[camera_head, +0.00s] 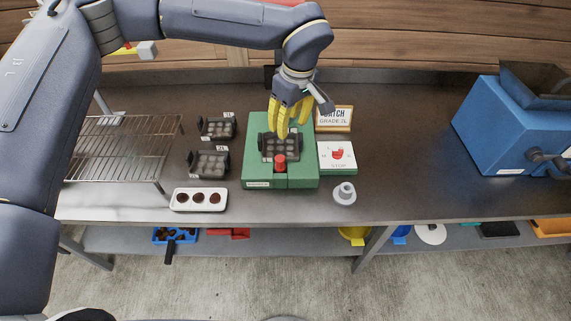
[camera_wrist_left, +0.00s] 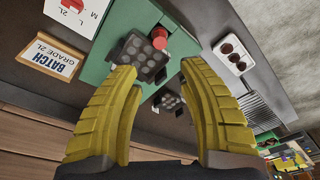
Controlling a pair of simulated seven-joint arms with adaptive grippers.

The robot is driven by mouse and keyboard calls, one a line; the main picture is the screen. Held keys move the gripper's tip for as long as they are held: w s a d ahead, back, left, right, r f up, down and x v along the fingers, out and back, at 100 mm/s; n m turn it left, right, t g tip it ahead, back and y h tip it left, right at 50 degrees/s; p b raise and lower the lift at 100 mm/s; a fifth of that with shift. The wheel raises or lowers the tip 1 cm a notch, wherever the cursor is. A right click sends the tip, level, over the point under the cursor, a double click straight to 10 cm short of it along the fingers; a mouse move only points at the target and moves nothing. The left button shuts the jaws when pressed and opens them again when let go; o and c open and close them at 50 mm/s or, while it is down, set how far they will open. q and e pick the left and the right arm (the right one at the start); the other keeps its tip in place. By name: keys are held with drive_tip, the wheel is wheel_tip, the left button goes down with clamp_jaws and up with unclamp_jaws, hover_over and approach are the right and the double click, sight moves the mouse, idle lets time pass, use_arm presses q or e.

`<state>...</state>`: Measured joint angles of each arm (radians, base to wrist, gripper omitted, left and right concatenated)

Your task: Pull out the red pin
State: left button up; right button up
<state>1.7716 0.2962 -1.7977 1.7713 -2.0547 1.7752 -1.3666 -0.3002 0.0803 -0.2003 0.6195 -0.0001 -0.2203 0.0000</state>
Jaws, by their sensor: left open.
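The red pin (camera_head: 280,162) stands upright at the front edge of a dark moulded plate (camera_head: 290,148) on the green fixture (camera_head: 302,183). In the left wrist view the red pin (camera_wrist_left: 163,39) shows beyond the fingertips, beside the dark plate (camera_wrist_left: 140,50). My left gripper (camera_head: 286,130) is open, with its yellow fingers pointing down above the back of the plate, behind the pin. In the left wrist view its fingers (camera_wrist_left: 156,70) are spread, with nothing held between them. My right gripper is in neither view.
Two dark plates (camera_head: 208,163) and a white tray with three brown discs (camera_head: 175,202) lie left of the fixture, near a wire rack (camera_head: 120,147).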

use_arm(q)
approach(280, 158)
wheel_tip(280, 158, down, 5)
drive_tip(key=shift+w+a, duration=0.1)
drive_tip(key=shift+w, duration=0.05)
drive_tip(key=shift+w+a+f, duration=0.1)
drive_tip(key=shift+a+f, duration=0.05)
drive_tip(key=shift+f, duration=0.75)
drive_tip(key=shift+w+a+f, duration=0.1)
drive_tip(key=shift+a+f, duration=0.1)
drive_tip(key=shift+f, duration=0.65)
drive_tip(key=shift+w+a+f, duration=0.1)
drive_tip(key=shift+a+f, duration=0.05)
drive_tip(key=shift+f, duration=0.75)
drive_tip(key=shift+c, duration=0.5)
clamp_jaws()
